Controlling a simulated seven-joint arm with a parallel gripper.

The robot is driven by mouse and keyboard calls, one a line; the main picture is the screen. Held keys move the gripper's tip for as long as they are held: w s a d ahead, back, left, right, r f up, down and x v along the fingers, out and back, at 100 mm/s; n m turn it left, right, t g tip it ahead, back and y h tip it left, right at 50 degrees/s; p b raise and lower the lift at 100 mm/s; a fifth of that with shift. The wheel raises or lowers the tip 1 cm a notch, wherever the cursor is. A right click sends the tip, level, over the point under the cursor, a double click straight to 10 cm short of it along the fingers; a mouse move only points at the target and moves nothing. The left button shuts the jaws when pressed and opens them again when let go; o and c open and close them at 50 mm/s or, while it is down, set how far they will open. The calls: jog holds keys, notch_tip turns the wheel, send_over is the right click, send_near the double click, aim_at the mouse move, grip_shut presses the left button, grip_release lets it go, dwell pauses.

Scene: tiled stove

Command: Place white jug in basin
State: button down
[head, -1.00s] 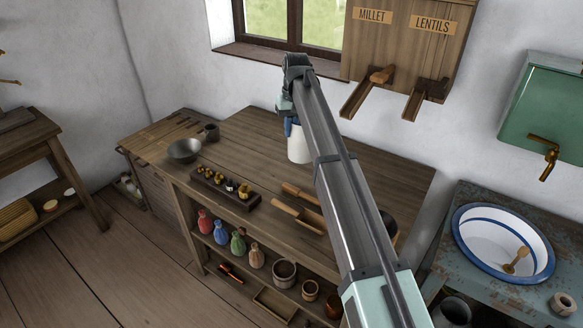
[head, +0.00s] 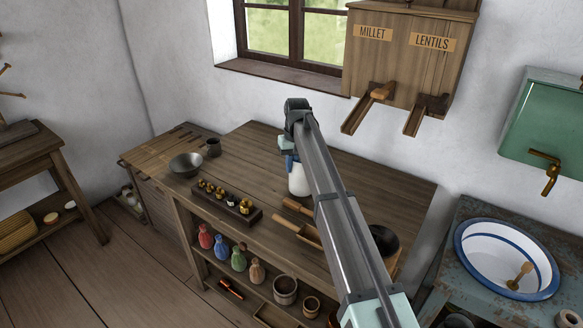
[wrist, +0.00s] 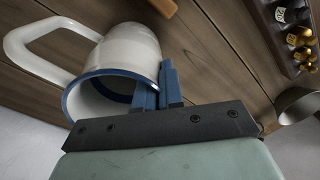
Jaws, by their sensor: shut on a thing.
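The white jug (wrist: 130,48) has a blue rim and a large white handle. In the wrist view its mouth faces my gripper (wrist: 158,92), whose blue fingers are shut on the jug's rim wall. In the head view the jug (head: 299,180) shows below the end of my arm, over the wooden table; I cannot tell whether it touches the tabletop. My gripper (head: 290,160) is partly hidden by the arm there. The basin (head: 490,245), white with a blue rim, is at the right on a worn blue-grey stand, with a wooden scoop (head: 519,275) inside.
The table (head: 335,165) holds a grey bowl (head: 186,164), a weight rack (head: 228,203), wooden scoops (head: 296,230) and a dark pan (head: 384,240). A dispenser with spouts (head: 412,60) hangs on the wall. A green tank with a brass tap (head: 547,170) is above the basin.

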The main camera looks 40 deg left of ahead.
jog(key=shift+f, duration=0.45)
jog(key=c, duration=1.3)
grip_release()
jog(key=shift+f, duration=0.15)
jog(key=shift+o, duration=0.2)
notch_tip(320, 180, up, 12)
jog(key=shift+w+d+f, duration=0.25)
jog(key=shift+w+d, duration=0.05)
jog(key=shift+w, duration=0.1)
jog(key=shift+o, duration=1.4)
jog(key=shift+r, duration=0.4)
